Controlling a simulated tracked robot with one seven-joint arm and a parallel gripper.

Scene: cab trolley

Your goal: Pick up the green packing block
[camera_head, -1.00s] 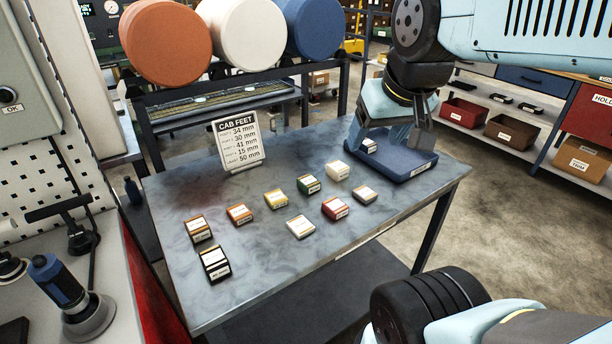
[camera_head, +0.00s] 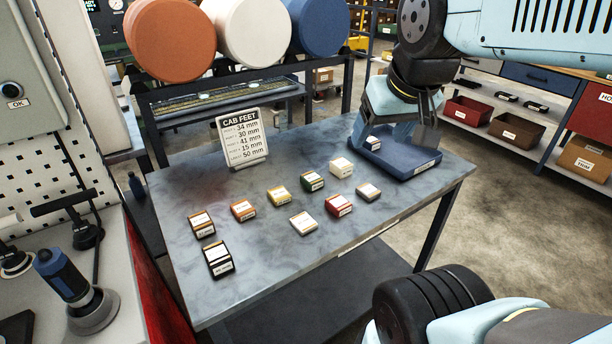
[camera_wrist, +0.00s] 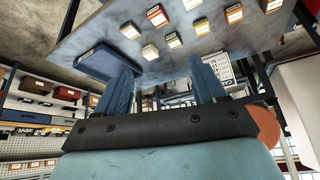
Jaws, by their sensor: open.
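The green packing block (camera_head: 312,181) has a pale labelled top and sits on the grey table, left of the blue tray and next to the cream block (camera_head: 341,168). The green block also shows in the wrist view (camera_wrist: 173,40), beyond my fingers. My gripper (camera_head: 402,138) is open over the blue tray (camera_head: 410,170), to the right of the green block and apart from it. In the wrist view my gripper (camera_wrist: 163,72) has its two fingers spread with no block between them. A small pale block (camera_head: 373,143) shows at the tray, partly behind a finger.
Near the green block are a yellow block (camera_head: 279,196), a red block (camera_head: 338,205) and several others. A CAB FEET sign (camera_head: 242,139) stands at the table's back. Orange, white and blue rolls (camera_head: 250,30) lie on a rack behind. The table's right front is clear.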

